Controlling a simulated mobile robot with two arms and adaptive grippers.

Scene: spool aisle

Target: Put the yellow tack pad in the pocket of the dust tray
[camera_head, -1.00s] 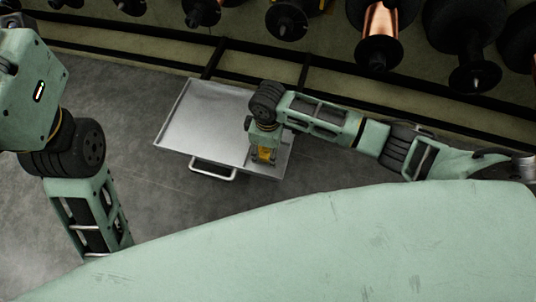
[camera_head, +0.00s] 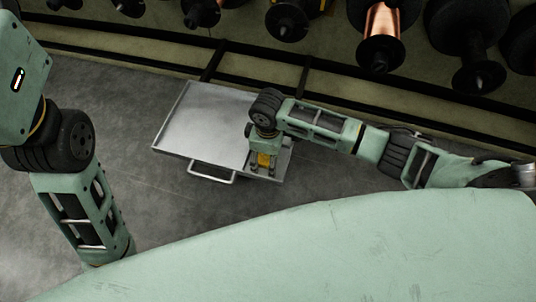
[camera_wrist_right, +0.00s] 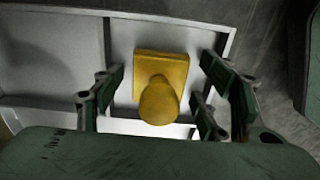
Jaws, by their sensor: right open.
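The yellow tack pad (camera_wrist_right: 160,85), a square plate with a round knob, is in the right wrist view. It sits over the narrow compartment of the grey dust tray (camera_wrist_right: 52,55), right of the divider (camera_wrist_right: 104,45). I cannot tell for sure whether it rests on the tray floor. My right gripper (camera_wrist_right: 162,68) is open, with fingers on both sides of the pad and a gap on each side. In the head view the right gripper (camera_head: 262,170) is over the right end of the tray (camera_head: 205,115), with a bit of yellow showing. My left gripper is out of view; only its arm shows.
The tray has a front handle (camera_head: 212,173) and lies on a grey floor (camera_head: 125,100) with free room to its left. Behind it is a dark rack rail (camera_head: 330,92) with black spools and a copper one (camera_head: 382,25).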

